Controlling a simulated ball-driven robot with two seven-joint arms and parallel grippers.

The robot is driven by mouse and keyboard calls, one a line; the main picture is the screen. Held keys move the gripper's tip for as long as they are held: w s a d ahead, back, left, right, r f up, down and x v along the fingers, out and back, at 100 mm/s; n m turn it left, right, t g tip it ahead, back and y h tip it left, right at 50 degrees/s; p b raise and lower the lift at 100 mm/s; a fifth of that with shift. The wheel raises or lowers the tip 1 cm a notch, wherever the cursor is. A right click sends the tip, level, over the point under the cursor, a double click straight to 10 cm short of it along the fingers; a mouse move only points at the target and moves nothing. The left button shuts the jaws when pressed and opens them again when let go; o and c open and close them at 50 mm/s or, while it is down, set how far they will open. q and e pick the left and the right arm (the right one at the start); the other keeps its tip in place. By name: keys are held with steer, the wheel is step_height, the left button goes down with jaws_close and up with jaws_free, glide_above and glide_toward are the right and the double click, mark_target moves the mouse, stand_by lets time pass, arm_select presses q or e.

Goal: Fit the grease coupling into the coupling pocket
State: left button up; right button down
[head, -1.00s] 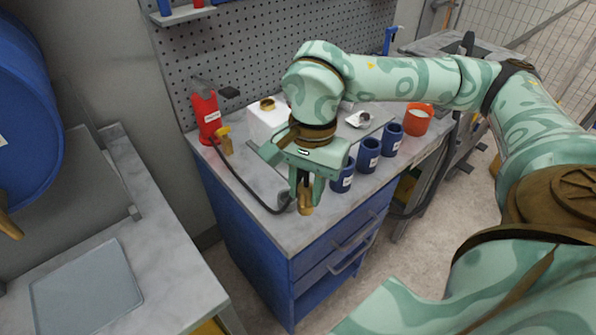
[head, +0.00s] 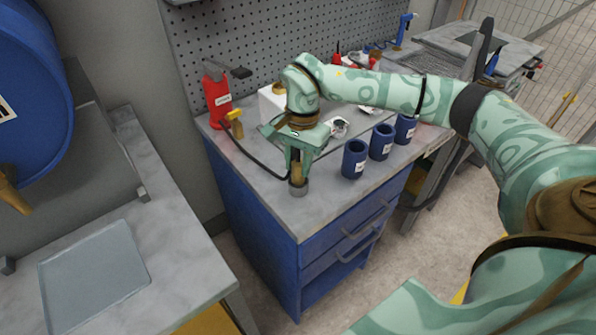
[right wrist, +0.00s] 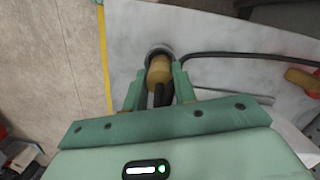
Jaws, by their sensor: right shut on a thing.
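My right gripper (head: 297,174) is shut on the grease coupling (head: 297,180), a small brass-coloured piece with a black hose. The coupling points down, and it also shows between the fingers in the right wrist view (right wrist: 159,72). The coupling pocket (head: 299,190) is a short grey ring on the bench top; its dark rim (right wrist: 158,51) shows beyond the coupling in the right wrist view. The coupling's lower end is at the ring's mouth. I cannot tell how deep it sits, as the fingers and coupling hide part of the opening. My left gripper is out of view.
The black hose (head: 262,168) runs to a red grease pump (head: 217,97) at the back left. Several blue cups (head: 355,158) stand right of my gripper. A white container (head: 272,106) stands behind it. The bench's front left corner (head: 282,218) is clear.

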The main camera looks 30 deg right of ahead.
mark_target(298, 172)
steer(key=shift+f, duration=1.4)
steer(key=shift+f, duration=0.1)
steer(key=c, duration=1.1)
jaws_free()
steer(key=r, duration=0.4)
steer(key=r+p, duration=0.1)
steer(key=r, duration=0.3)
steer(key=d+r+p, duration=0.1)
steer(key=r, duration=0.3)
steer(key=shift+w+d+r, duration=0.1)
steer(key=shift+w+r, duration=0.05)
steer(key=shift+w, duration=0.1)
